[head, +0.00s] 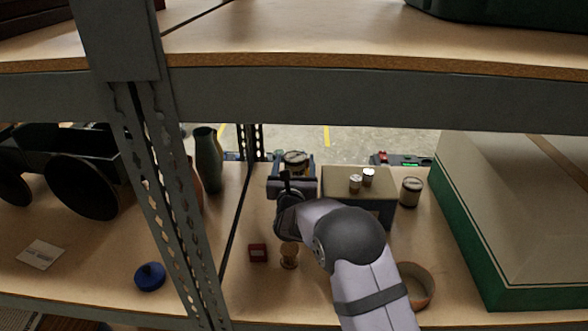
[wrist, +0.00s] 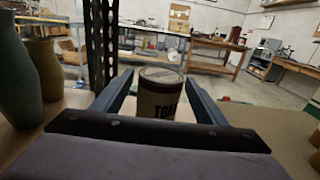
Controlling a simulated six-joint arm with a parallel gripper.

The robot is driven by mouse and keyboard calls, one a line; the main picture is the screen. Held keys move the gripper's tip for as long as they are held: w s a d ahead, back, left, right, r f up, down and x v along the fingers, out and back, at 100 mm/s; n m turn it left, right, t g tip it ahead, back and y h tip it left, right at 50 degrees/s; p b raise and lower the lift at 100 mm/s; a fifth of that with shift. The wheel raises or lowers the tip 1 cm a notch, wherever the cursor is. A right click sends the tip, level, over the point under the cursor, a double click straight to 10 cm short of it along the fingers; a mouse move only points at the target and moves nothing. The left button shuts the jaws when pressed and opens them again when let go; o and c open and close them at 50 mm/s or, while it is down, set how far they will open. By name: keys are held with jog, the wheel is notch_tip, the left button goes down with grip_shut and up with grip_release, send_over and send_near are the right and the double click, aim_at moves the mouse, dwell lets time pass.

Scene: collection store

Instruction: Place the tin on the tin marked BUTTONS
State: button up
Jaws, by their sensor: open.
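The fingers are open, with a visible gap on each side of the tin. In the head view the tin's top (head: 295,157) shows at my gripper (head: 292,170), toward the back of the shelf. My gripper hides its lower part. No BUTTONS marking is readable in either view.
The cardboard-coloured box (head: 378,205) carries two small pale-topped jars (head: 362,181). Vases (head: 208,160) stand left, behind a perforated upright (head: 170,200). A red block (head: 257,252), a wooden piece (head: 289,256) and a round bowl (head: 418,285) lie nearer. The upper shelf edge (head: 360,95) hangs overhead.

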jog(key=shift+r, duration=0.2)
jog(key=shift+s+f, duration=0.1)
jog(key=shift+s, duration=0.1)
jog(key=s, duration=1.1)
jog(key=shift+s+b, duration=0.3)
jog(key=shift+b, duration=0.15)
